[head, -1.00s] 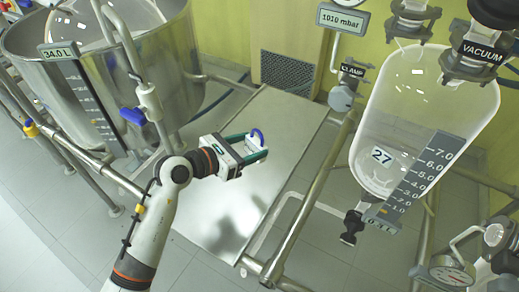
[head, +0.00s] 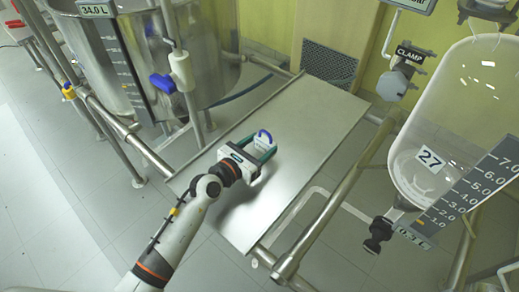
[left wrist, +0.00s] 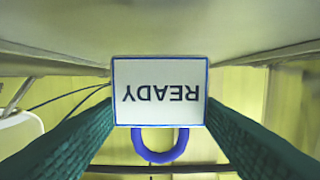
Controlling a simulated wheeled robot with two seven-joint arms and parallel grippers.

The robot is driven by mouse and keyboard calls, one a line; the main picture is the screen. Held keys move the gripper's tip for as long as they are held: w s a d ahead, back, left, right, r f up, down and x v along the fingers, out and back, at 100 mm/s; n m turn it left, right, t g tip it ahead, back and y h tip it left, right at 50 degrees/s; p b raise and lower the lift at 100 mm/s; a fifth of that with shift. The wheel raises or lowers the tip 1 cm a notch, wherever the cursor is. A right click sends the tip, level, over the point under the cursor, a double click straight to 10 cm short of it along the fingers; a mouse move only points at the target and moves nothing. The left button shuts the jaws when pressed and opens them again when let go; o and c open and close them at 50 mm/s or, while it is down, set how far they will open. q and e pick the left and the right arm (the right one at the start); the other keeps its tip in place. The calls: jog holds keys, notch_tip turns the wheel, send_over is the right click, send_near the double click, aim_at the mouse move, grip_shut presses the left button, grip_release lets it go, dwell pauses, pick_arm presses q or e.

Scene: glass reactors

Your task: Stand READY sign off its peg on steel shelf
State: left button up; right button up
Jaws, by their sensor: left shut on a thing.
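The READY sign (left wrist: 160,92) is a white plate with a blue border and a blue loop (left wrist: 160,146). In the left wrist view its lettering is upside down and the loop points down. My left gripper (head: 261,159) is shut on the sign by its two side edges, one green finger on each side. In the head view the sign (head: 262,143) is small, upright over the steel shelf (head: 310,115), with its loop up. Its lower edge meets or nearly meets the shelf; I cannot tell if it touches. No peg can be made out. My right gripper is not in view.
A glass reactor (head: 450,120) marked 27 and a pipe frame (head: 330,215) stand at right. Much of the shelf is bare.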

pick_arm(q)
jog(key=shift+f, duration=0.3)
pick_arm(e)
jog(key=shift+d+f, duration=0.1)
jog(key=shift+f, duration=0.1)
pick_arm(q)
jog(key=shift+f+b, duration=0.3)
jog(key=shift+f, duration=0.3)
jog(key=o, duration=1)
jog(key=shift+c, duration=0.2)
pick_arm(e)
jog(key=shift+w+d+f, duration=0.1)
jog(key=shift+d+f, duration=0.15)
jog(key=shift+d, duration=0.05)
